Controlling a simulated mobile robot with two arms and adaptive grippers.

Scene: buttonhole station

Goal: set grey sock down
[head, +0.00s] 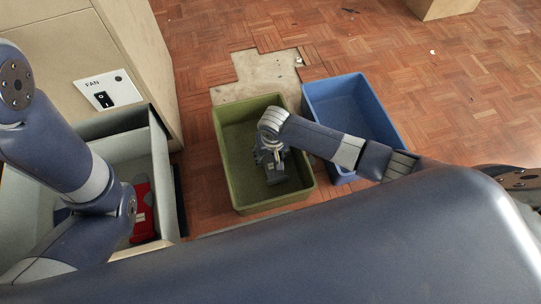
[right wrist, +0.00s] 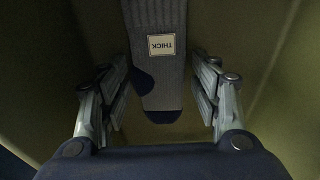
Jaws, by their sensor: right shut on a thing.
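The grey sock (right wrist: 160,70) has a dark blue heel and toe and a pale label reading THICK. In the right wrist view it lies between the two fingers of my right gripper (right wrist: 160,100), which is shut on it. In the head view my right gripper (head: 271,158) is inside the green bin (head: 232,150), pointing down. A grey piece of the sock (head: 276,178) shows just below the fingers there. I cannot tell whether the sock touches the bin floor. My left arm reaches over the open drawer, and its gripper is not visible.
A blue bin (head: 385,120) stands to the right of the green bin, under my right arm. The open drawer (head: 162,170) at left holds a red item (head: 144,210). A cabinet with a FAN switch (head: 104,97) stands behind it. The wooden floor (head: 440,90) is mostly clear.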

